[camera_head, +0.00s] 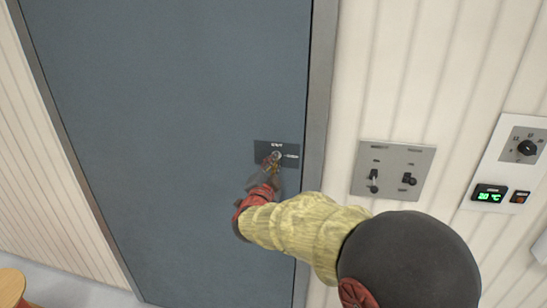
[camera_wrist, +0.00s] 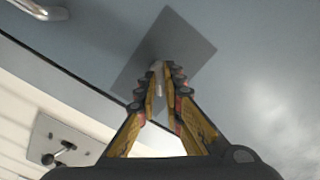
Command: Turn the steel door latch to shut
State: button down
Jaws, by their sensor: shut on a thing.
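The steel door latch (camera_head: 277,156) sits on a dark plate (camera_head: 291,149) near the right edge of the grey-blue door (camera_head: 190,90). The plate carries small white labels, one above the latch and one to its right. In the wrist view the latch (camera_wrist: 158,80) shows as a pale piece between the fingertips, with the plate (camera_wrist: 185,50) behind. My gripper (camera_head: 273,168) is at the latch, and its yellow fingers (camera_wrist: 163,78) are closed on it. The fingers hide much of the latch, so I cannot tell its exact angle.
Right of the door frame (camera_head: 318,90) are a grey switch panel (camera_head: 392,150) with two switches and a white control panel (camera_head: 500,180) with a dial and green display. A wooden round top (camera_head: 10,285) stands at lower left. A metal handle (camera_wrist: 35,8) shows in the wrist view.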

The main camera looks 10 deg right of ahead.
jog(key=shift+n+p, duration=3.6)
jog(key=shift+n, duration=1.4)
jog(key=c, duration=1.9)
grip_release()
jog(key=v, duration=1.2)
